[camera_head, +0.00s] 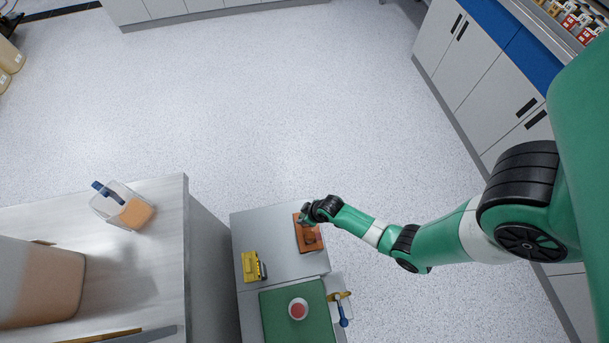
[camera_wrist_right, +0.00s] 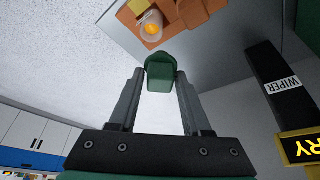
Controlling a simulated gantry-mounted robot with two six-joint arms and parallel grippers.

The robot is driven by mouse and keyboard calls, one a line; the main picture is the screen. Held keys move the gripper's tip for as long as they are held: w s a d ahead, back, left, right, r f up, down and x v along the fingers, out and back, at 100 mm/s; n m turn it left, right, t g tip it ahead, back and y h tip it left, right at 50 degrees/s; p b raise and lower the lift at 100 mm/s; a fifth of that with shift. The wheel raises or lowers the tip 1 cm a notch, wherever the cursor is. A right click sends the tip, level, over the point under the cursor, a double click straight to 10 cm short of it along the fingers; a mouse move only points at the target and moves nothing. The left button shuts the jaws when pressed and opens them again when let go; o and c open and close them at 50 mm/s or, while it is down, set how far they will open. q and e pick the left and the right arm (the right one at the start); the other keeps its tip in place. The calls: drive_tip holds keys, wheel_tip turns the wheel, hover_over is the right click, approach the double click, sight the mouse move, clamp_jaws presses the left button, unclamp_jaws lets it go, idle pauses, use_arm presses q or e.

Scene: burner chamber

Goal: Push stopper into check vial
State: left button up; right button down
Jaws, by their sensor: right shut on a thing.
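My right gripper (camera_head: 305,216) is at the orange-brown block (camera_head: 309,241) on the grey bench. In the right wrist view its two fingers (camera_wrist_right: 161,82) are shut on a dark green stopper (camera_wrist_right: 160,70). A round clear vial (camera_wrist_right: 151,28) with yellow-orange contents sits at the block, just beyond the stopper in that picture. The stopper looks apart from the vial; the height between them is hard to judge. The vial is too small to make out in the head view. My left gripper is not in view.
A yellow and black holder (camera_head: 251,266) stands left of the block; a black WIPER piece (camera_wrist_right: 280,88) shows in the wrist view. A green mat (camera_head: 276,319) with a white-rimmed red dish (camera_head: 298,309) lies nearer. A clear container (camera_head: 122,206) stands on the left counter.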

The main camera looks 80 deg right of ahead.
drive_tip(key=shift+s+d+f+m, duration=0.15)
drive_tip(key=shift+d+m, duration=0.25)
drive_tip(key=shift+d, duration=0.55)
drive_tip(key=shift+a, duration=0.1)
drive_tip(key=shift+f+b, duration=2.1)
drive_tip(key=shift+f, duration=0.35)
drive_tip(key=shift+f, duration=0.1)
drive_tip(key=shift+f+b, duration=0.3)
drive_tip(key=shift+f+b, duration=0.55)
drive_tip(key=shift+f, duration=0.1)
drive_tip(key=shift+c, duration=1.4)
unclamp_jaws()
drive_tip(key=shift+r, duration=0.1)
